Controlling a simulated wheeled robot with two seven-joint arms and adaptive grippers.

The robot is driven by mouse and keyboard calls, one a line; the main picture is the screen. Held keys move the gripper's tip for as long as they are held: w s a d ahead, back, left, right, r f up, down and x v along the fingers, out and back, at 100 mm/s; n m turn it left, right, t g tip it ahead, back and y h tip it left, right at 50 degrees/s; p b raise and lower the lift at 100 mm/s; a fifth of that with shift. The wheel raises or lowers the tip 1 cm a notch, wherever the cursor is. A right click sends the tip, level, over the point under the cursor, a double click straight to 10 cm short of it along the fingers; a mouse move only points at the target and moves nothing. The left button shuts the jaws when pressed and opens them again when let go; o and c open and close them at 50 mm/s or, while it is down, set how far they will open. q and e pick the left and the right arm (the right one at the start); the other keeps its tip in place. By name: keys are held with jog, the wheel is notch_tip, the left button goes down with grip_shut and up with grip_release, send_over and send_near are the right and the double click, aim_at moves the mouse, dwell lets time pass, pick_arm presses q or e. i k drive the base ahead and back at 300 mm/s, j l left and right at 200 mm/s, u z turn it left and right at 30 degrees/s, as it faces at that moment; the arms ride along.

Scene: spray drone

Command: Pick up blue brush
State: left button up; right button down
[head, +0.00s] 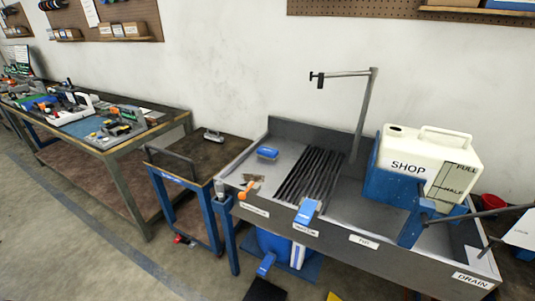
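A small blue block-shaped object that looks like the blue brush (267,152) lies on the flat left part of the grey metal sink bench (345,240), near its back wall. It is too small to make out bristles. Neither of my grippers shows in the head view.
An orange-handled tool (246,188) lies at the bench's left front edge. Dark slats (311,174) fill the middle, with a blue piece (306,211) at their front. A white SHOP tank (425,160) stands on the right. A dark-topped blue cart (205,158) adjoins the left side.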

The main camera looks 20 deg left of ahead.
aim_at(270, 153)
jog(key=i+j+z, duration=0.1)
jog(key=j+z, duration=0.2)
jog(key=j, duration=0.25)
jog(key=j+z, duration=0.3)
jog(key=j, duration=0.25)
jog(key=j+z, duration=0.3)
jog(key=j, duration=0.3)
jog(key=j+z, duration=0.3)
jog(key=j, duration=0.3)
jog(key=k+j+z, duration=0.15)
jog(key=j+z, duration=0.15)
jog(key=j, duration=0.2)
jog(key=k+j+z, duration=0.3)
jog(key=j, duration=0.25)
jog(key=k+j+z, duration=0.1)
jog(key=j+z, duration=0.2)
jog(key=j, duration=0.2)
jog(key=k+j+z, duration=0.3)
jog(key=j, duration=0.1)
